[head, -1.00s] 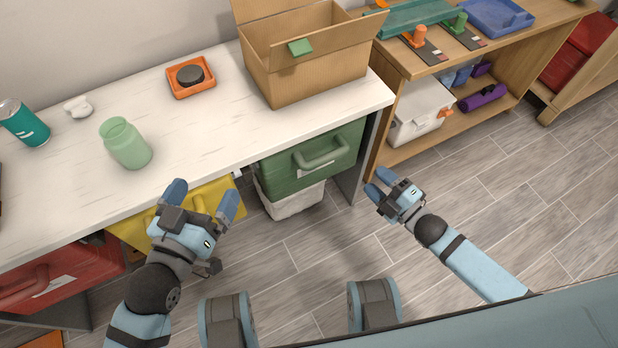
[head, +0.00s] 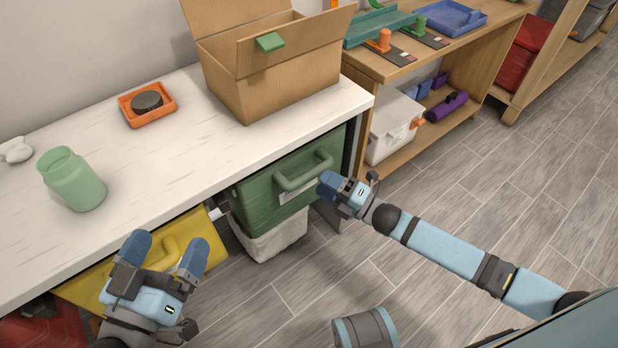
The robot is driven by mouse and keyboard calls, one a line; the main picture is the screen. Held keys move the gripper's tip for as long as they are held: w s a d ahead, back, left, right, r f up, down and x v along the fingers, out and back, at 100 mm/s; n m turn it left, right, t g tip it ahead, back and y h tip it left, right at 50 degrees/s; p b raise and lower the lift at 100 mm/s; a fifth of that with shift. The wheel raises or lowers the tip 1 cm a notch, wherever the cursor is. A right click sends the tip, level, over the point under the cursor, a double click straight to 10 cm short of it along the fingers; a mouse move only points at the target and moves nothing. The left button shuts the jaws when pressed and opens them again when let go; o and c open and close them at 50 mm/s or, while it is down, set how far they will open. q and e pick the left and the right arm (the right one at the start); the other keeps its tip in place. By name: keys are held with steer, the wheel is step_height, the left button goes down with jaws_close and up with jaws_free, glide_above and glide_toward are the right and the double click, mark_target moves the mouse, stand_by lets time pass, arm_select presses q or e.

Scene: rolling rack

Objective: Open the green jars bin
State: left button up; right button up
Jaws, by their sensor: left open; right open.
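The green bin (head: 262,198) hangs under the white counter, with a green handle (head: 303,174) and a pale label on its front. It appears closed under the counter. My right gripper (head: 328,180) is open at the right end of the handle; I cannot tell whether it touches it. My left gripper (head: 165,255) is open and empty in front of the yellow bin (head: 190,246), left of the green bin.
An open cardboard box (head: 275,80) and an orange tray (head: 148,104) with a dark disc sit on the counter (head: 160,165). A white bin (head: 263,240) is below the green bin. A wooden shelf (head: 400,160) stands at the right.

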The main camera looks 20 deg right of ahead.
mark_target(309, 175)
steer(key=b+x, duration=0.1)
steer(key=x, duration=0.4)
arm_select(q)
step_height(309, 175, down, 2)
steer(key=shift+f+g, duration=0.1)
steer(key=shift+g, duration=0.3)
arm_select(e)
jaws_close()
